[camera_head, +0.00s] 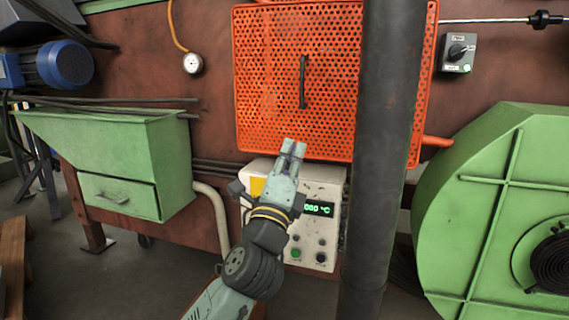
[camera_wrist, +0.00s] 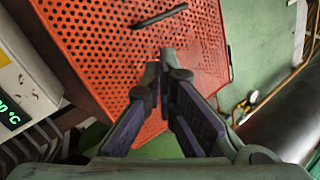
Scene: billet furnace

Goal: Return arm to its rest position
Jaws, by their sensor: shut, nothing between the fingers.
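My gripper (camera_head: 293,147) is shut and empty. In the head view it is raised in front of the lower edge of the orange perforated panel (camera_head: 270,90) and overlaps the top of the control box. In the wrist view my gripper (camera_wrist: 160,75) has its fingertips together, with the orange panel (camera_wrist: 100,40) behind them. My arm comes up from the bottom of the head view and hides the left part of the control box (camera_head: 322,245). The box's green display (camera_head: 318,208) ends in "°C"; its first digits are partly hidden.
A dark vertical pipe (camera_head: 385,150) stands close to the right of the control box. A green round housing (camera_head: 480,220) fills the right side, and a green hopper (camera_head: 160,160) stands at the left. A switch box (camera_head: 458,53) and a gauge (camera_head: 193,63) are on the wall.

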